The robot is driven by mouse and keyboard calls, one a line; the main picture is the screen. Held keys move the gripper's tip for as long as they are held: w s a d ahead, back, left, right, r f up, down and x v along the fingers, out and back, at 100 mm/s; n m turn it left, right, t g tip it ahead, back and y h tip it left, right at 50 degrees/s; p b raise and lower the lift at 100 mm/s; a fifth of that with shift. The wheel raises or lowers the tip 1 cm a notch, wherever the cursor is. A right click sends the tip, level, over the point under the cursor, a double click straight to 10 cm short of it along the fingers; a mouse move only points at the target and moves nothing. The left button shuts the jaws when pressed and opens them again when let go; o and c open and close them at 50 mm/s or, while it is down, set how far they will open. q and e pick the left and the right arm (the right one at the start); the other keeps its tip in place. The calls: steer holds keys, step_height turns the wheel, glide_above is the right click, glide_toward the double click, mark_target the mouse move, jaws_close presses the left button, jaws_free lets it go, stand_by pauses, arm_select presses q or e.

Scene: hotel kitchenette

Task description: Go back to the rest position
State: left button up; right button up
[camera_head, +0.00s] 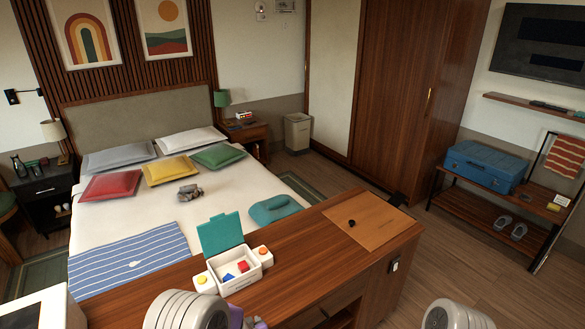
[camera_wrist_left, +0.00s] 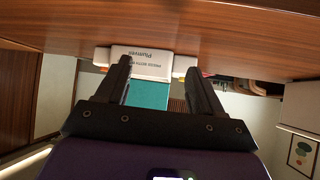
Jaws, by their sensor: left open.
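My left arm (camera_head: 185,310) comes in at the bottom of the head view, with a purple wrist part (camera_head: 240,317) beside it at the front edge of the wooden counter. The fingers of my left gripper (camera_wrist_left: 159,68) show in the left wrist view, spread apart with nothing between them. A white box (camera_head: 236,272) with a raised teal lid (camera_head: 220,232) stands on the counter ahead; its printed side also shows in the left wrist view (camera_wrist_left: 140,62). My right arm (camera_head: 455,315) shows only as a rounded grey-white link at the bottom right; its gripper is out of view.
The wooden counter (camera_head: 310,250) spans the front, with a brown mat (camera_head: 372,226) at its right end. Red and blue blocks lie in the box. A white-framed object (camera_head: 45,310) stands at the left. The bed (camera_head: 240,185) is behind. Open floor (camera_head: 440,235) lies right.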

arm_select(q)
steer(key=s+f+m+g+h+b, duration=0.1)
steer(key=s+f+g+h+b, duration=0.3)
steer(key=s+f, duration=0.9)
steer(key=s+d+f+g+h+b, duration=0.1)
steer(key=s+d+f+g+h, duration=0.1)
steer(key=s+f, duration=0.2)
steer(key=s+d+f+m+g+h+b, duration=0.1)
steer(key=s+d+f+g+h, duration=0.1)
steer(key=s, duration=0.6)
steer(key=shift+s+f+g, duration=0.4)
steer(key=shift+f+g, duration=0.1)
steer(key=shift+f, duration=0.45)
arm_select(e)
step_height(320, 180, down, 7)
steer(key=shift+s, duration=0.2)
arm_select(q)
steer(key=shift+a, duration=0.1)
steer(key=shift+c, duration=0.3)
arm_select(e)
steer(key=shift+c, duration=0.4)
